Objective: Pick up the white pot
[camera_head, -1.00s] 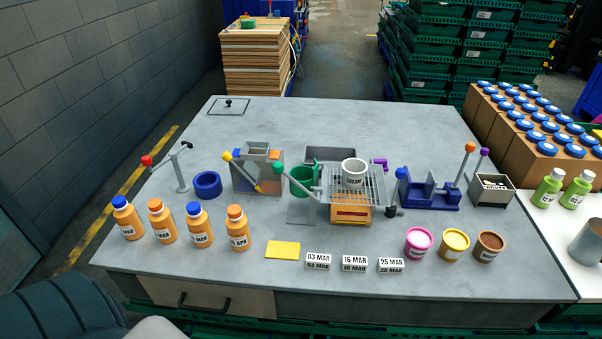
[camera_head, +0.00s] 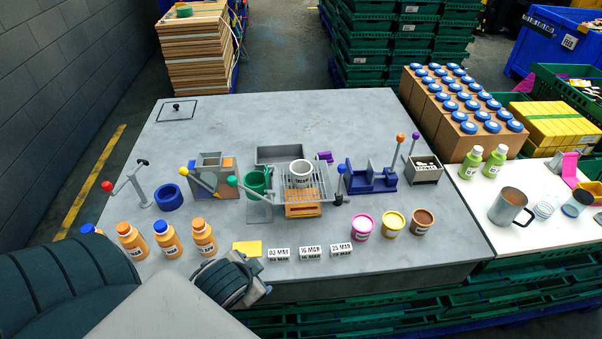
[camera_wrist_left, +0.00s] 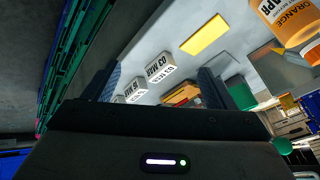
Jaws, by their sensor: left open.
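The white pot (camera_head: 300,173) has a dark printed label and stands upright on a wire rack (camera_head: 325,190) in the middle of the table, in the head view. My left gripper (camera_head: 256,275) is at the table's front edge, to the front left of the pot and well apart from it. In the left wrist view the two fingers of my left gripper (camera_wrist_left: 160,88) are spread with nothing between them. The pot cannot be made out in that view. My right gripper is in neither view.
White date blocks (camera_head: 310,252) and a yellow card (camera_head: 247,248) lie just beyond my left gripper. Orange bottles (camera_head: 167,240) stand to its left. A green cup (camera_head: 257,181) is left of the rack, and coloured tubs (camera_head: 392,224) are at the front right.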

